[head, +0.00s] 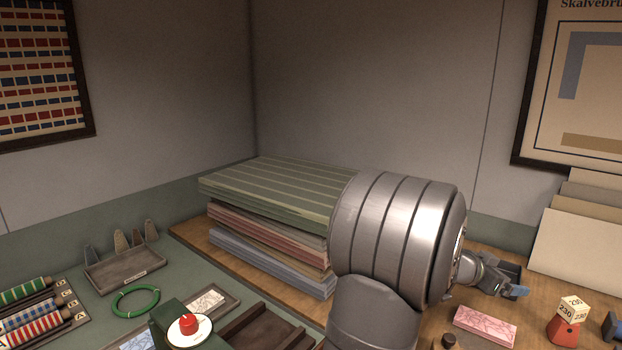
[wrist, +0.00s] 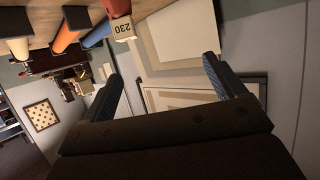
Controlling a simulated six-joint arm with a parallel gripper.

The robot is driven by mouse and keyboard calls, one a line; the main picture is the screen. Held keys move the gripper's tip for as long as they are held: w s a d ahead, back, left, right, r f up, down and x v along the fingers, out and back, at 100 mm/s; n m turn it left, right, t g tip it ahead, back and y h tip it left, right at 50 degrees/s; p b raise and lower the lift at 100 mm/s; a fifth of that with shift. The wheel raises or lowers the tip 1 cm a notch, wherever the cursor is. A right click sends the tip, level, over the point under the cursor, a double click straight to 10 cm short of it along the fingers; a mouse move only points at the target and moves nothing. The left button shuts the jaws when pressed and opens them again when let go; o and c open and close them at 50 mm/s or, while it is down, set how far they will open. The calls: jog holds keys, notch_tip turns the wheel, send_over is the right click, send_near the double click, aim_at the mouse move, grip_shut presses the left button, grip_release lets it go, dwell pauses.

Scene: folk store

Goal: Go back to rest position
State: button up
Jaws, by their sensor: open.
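My gripper (head: 503,286) shows at the right in the head view, beyond my thick grey arm link, and is partly hidden by it. In the wrist view its two fingers (wrist: 164,92) stand wide apart with nothing between them. The gripper is open and empty. The wrist camera's picture is tilted and looks past the fingers toward the wall and a framed picture (wrist: 190,96).
A pink patterned block (head: 485,326), a cube marked 230 (head: 573,308) on a red holder (head: 563,332) and a dark knob (head: 449,340) are near my gripper. Folded cloth stacks (head: 270,205) stand behind my arm. A green ring (head: 135,300) and striped rolls (head: 35,315) lie left.

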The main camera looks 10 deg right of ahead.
jog(key=shift+w+d+f+m+g, duration=0.15)
jog(key=shift+w+f+g, duration=0.1)
jog(key=shift+w, duration=0.55)
jog(key=shift+w+d+f+m+g, duration=0.15)
jog(key=shift+w+f, duration=0.1)
jog(key=shift+w, duration=0.55)
jog(key=s+a+n+t, duration=0.1)
jog(key=s+a, duration=0.2)
jog(key=s, duration=0.4)
jog(key=s+a+n+t, duration=0.1)
jog(key=s+a, duration=0.2)
jog(key=s, duration=0.4)
jog(key=shift+a+r+t, duration=0.2)
jog(key=shift+r+t, duration=0.1)
jog(key=shift+t, duration=0.1)
